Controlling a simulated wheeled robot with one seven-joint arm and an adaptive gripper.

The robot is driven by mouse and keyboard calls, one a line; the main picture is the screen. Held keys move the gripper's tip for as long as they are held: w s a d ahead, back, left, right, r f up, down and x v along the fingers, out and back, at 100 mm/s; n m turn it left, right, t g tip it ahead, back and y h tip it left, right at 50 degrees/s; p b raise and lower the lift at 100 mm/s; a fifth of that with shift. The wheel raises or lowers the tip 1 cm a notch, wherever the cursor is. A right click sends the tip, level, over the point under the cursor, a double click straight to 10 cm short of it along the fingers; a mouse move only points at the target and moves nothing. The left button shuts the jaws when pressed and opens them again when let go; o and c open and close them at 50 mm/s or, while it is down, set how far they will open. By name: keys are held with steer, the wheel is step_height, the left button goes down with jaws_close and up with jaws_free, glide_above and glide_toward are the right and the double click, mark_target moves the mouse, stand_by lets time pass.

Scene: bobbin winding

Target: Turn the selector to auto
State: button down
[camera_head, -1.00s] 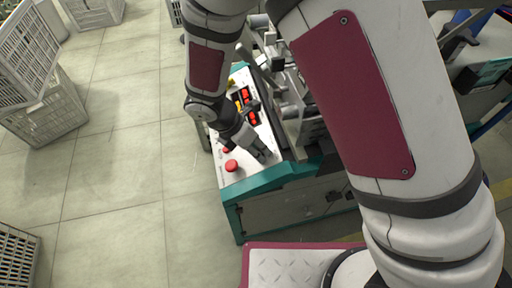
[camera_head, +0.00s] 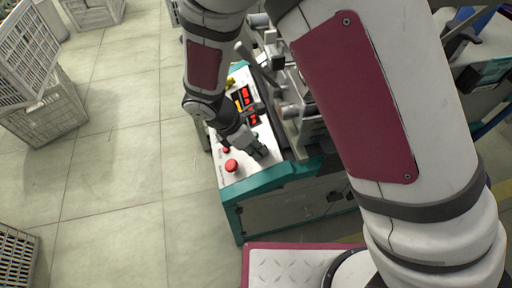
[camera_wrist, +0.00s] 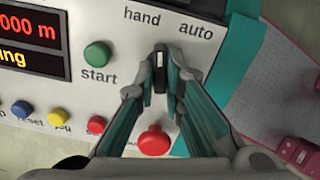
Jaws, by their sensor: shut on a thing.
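The selector (camera_wrist: 160,72) is a dark knob with a pale mark on the white panel (camera_wrist: 85,22), below the printed words "hand" and "auto". In the wrist view it points up, between the two words. My gripper (camera_wrist: 161,60) is shut on the selector, one finger on each side of it. In the head view my gripper (camera_head: 260,152) reaches down to the near right part of the panel. The selector is hidden there.
A red mushroom button (camera_wrist: 154,141) stands close below the selector. A green start button (camera_wrist: 98,54) and a red-digit display (camera_wrist: 32,35) lie to the left. Blue, yellow and red buttons line the panel's lower edge. Grey crates (camera_head: 45,110) stand on the floor at left.

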steer(key=m+b, duration=0.1)
steer(key=m, duration=0.3)
steer(key=shift+w+m, duration=0.15)
steer(key=shift+m, duration=0.15)
steer(key=shift+m+b, duration=0.4)
steer(key=shift+m, duration=1.6)
steer(key=c, duration=1.7)
jaws_free()
steer(key=v, duration=1.2)
steer(key=shift+a, duration=0.1)
